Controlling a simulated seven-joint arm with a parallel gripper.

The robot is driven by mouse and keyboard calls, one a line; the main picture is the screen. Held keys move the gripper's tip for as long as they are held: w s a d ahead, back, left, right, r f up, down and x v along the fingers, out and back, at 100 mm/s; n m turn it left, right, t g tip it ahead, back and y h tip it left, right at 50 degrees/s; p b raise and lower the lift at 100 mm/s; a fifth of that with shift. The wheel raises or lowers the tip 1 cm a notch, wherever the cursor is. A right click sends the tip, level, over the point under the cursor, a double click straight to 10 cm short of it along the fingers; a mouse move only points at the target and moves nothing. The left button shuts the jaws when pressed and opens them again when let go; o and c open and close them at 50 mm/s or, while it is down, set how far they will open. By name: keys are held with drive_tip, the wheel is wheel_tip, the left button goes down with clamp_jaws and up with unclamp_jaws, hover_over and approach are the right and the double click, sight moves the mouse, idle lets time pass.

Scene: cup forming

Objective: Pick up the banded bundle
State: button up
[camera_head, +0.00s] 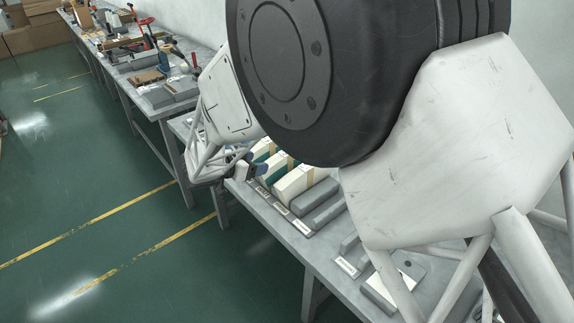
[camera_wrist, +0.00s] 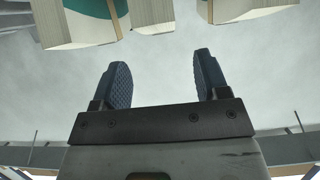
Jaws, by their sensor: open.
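Cream paper-like bundles with tan bands stand in a row on the table in the head view, one nearest the camera (camera_head: 295,181) and one behind it (camera_head: 274,166); green shows beside them. In the wrist view, a cream and green bundle with a tan band (camera_wrist: 85,32) is at the top left, a narrow one (camera_wrist: 152,13) at top centre, and another (camera_wrist: 245,10) at top right. My gripper (camera_wrist: 163,66) is open, its two dark blue fingers apart with nothing between them. The fingertips are short of the bundles. My arm hides part of the row.
Grey divider blocks (camera_head: 322,212) and a labelled front edge (camera_head: 300,227) lie beside the bundles on the grey table (camera_head: 290,248). Another bench (camera_head: 125,75) with tools and boxes runs away at the upper left. The green floor at left is clear.

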sight(275, 159)
drive_tip(key=shift+x, duration=1.3)
drive_tip(key=shift+d, duration=0.1)
drive_tip(key=shift+x, duration=2.6)
drive_tip(key=shift+w, duration=0.1)
clamp_jaws()
